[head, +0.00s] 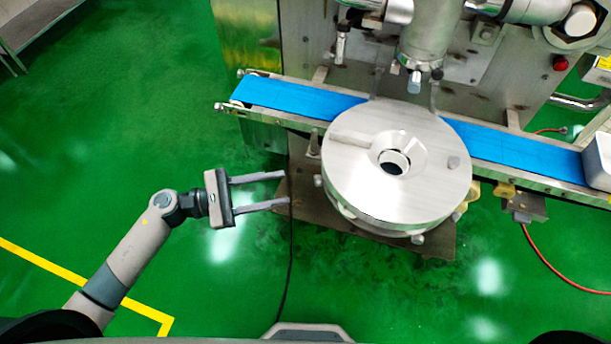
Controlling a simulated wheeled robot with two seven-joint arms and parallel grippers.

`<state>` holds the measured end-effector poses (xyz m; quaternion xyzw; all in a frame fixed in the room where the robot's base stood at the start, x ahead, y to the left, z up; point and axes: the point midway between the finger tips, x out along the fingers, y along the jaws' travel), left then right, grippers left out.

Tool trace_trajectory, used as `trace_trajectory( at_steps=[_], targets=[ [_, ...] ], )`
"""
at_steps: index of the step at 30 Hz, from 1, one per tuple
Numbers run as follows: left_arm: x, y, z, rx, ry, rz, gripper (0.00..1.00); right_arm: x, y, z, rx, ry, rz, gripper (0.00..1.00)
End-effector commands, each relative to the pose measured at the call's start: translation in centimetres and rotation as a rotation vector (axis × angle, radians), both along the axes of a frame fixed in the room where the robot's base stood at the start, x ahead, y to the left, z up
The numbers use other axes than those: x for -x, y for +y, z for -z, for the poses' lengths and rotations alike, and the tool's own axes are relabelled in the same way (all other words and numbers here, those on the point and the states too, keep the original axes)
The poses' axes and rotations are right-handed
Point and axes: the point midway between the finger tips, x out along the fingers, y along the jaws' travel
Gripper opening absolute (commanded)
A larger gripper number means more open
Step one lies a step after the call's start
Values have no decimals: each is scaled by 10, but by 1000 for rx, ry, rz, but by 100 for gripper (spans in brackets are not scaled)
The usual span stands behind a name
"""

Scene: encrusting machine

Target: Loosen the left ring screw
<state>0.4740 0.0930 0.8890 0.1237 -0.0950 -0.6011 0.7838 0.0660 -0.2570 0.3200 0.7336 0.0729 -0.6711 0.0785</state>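A round steel ring-shaped disc (350,185) with a central hole sits in front of the machine. Small screw knobs stick out around its rim. The left one (318,181) is a small pale knob at the disc's left edge. Another knob (417,239) shows at the front edge. My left gripper (286,188) comes in from the left, its two fingers apart and pointing right at the disc. It is empty, and its fingertips are a short gap left of the left knob, one finger on each side of its height in the picture. My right gripper is not in view.
A blue conveyor belt (295,99) runs behind the disc, with a white container (598,160) at its right end. The steel machine body (300,40) stands behind. A black cable (290,255) and a red hose (545,262) lie on the green floor, which is clear at left.

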Motion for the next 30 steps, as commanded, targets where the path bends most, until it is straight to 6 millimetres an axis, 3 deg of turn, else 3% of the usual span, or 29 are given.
trace_trajectory(
  at_steps=[6,12,27,30],
  targets=[
    [-11,-39,-5,2,-1,0,40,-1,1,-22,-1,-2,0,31],
    [-17,-63,-3,2,0,1,40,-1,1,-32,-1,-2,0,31],
    [-20,-74,0,0,-1,0,40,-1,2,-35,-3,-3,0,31],
    [-20,-74,0,0,-1,0,16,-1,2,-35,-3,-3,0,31]
  ],
)
